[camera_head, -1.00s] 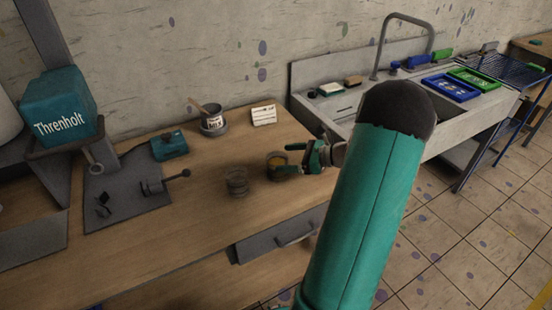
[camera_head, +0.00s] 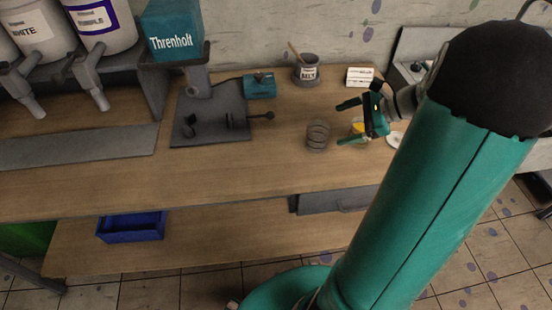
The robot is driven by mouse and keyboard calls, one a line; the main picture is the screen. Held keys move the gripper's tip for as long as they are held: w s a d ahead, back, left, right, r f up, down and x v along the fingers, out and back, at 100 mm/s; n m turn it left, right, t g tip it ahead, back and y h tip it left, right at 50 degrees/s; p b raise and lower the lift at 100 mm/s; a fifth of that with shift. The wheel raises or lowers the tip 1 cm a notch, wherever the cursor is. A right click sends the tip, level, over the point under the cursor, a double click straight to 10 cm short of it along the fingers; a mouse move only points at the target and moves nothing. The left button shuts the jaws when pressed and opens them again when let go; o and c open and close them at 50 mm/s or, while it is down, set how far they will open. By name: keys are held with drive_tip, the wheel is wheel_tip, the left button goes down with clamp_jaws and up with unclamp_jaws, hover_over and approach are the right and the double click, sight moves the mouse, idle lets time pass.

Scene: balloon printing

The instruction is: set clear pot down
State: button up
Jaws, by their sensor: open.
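A clear, see-through pot (camera_head: 317,136) stands upright on the wooden bench (camera_head: 250,180). To its right is a small pot with yellow contents (camera_head: 358,127), partly hidden by my gripper (camera_head: 346,122). My gripper is open, its two fingers spread and pointing left. The yellow pot shows between or just behind the fingers; I cannot tell whether they touch it. The clear pot is left of the fingertips and apart from them.
A labelled grey pot with a wooden stick (camera_head: 306,70) and a white card (camera_head: 360,77) stand at the back. A teal device (camera_head: 260,86) and a dark plate with fittings (camera_head: 210,122) lie left. A blue bin (camera_head: 131,227) sits below. Bench space in front is clear.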

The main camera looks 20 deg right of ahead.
drive_tip(key=s+a+r+n+h, duration=0.2)
drive_tip(key=s+a+r+n, duration=0.1)
drive_tip(key=a+n, duration=0.4)
drive_tip(key=s+a+r+n+g+h, duration=0.1)
drive_tip(key=s+a+r+n+h, duration=0.2)
drive_tip(key=a+n, duration=0.5)
drive_tip(key=s+a+r+n+h, duration=0.2)
drive_tip(key=a+n, duration=0.5)
drive_tip(key=a, duration=0.4)
drive_tip(key=s+r, duration=0.1)
drive_tip(key=s, duration=0.1)
drive_tip(key=shift+s+r+h, duration=0.2)
drive_tip(key=shift+s+h, duration=0.2)
drive_tip(key=shift+d, duration=0.2)
